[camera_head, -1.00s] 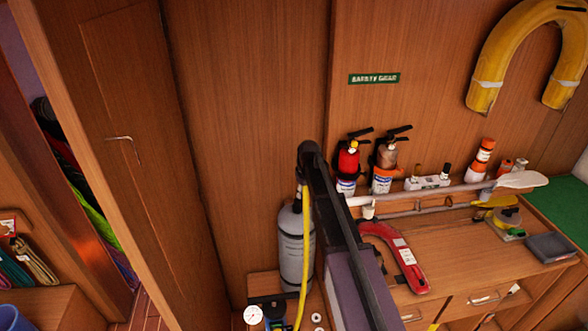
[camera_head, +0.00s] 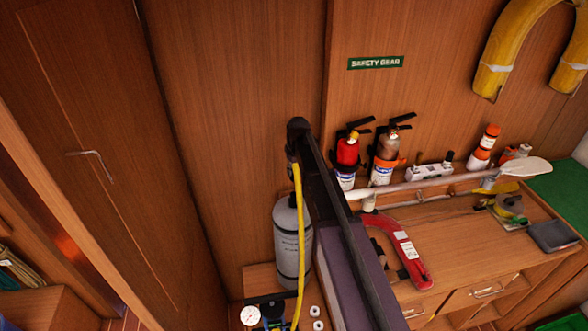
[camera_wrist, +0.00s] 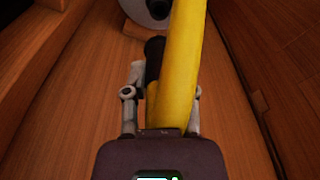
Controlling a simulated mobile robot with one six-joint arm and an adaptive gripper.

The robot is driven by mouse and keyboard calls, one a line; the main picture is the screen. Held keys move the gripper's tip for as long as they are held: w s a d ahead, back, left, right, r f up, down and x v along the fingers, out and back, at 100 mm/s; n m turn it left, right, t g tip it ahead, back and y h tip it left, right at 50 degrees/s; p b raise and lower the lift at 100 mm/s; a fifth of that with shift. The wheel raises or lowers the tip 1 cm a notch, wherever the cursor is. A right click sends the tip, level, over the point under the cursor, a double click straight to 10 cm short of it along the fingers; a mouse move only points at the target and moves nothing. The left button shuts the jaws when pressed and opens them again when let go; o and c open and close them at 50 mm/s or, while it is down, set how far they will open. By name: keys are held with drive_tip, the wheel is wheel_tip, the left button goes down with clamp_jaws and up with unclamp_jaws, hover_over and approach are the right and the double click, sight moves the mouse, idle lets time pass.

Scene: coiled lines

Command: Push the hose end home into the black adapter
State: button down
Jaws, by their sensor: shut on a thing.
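The yellow hose (camera_head: 299,240) hangs down beside the grey cylinder (camera_head: 290,245) in the head view. In the wrist view the yellow hose (camera_wrist: 180,70) fills the space between the fingers of my gripper (camera_wrist: 165,90), which is shut on it. A short black piece (camera_wrist: 154,47) shows just left of the hose, partly covered by it; I cannot tell whether it is the hose's end fitting or the black adapter. Ahead of it, at the top of the wrist view, is a pale round thing with a dark centre (camera_wrist: 159,8). My arm hides much of the gripper area in the head view.
A pressure gauge (camera_head: 250,316) sits low near the cylinder. Two fire extinguishers (camera_head: 347,160), a red curved tool (camera_head: 411,258) and a long paddle (camera_head: 450,180) are on the wooden counter at right. A wooden door (camera_head: 80,100) is at left.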

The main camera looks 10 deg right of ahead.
drive_tip(key=shift+f, duration=0.3)
drive_tip(key=b, duration=0.6)
hover_over(294, 199)
drive_tip(key=w, duration=0.1)
drive_tip(key=shift+w+d+f, duration=0.1)
drive_tip(key=shift+f, duration=2.65)
drive_tip(key=shift+f+b, duration=1.1)
drive_tip(key=c, duration=0.6)
unclamp_jaws()
drive_tip(key=o, duration=0.6)
drive_tip(key=shift+r, duration=0.1)
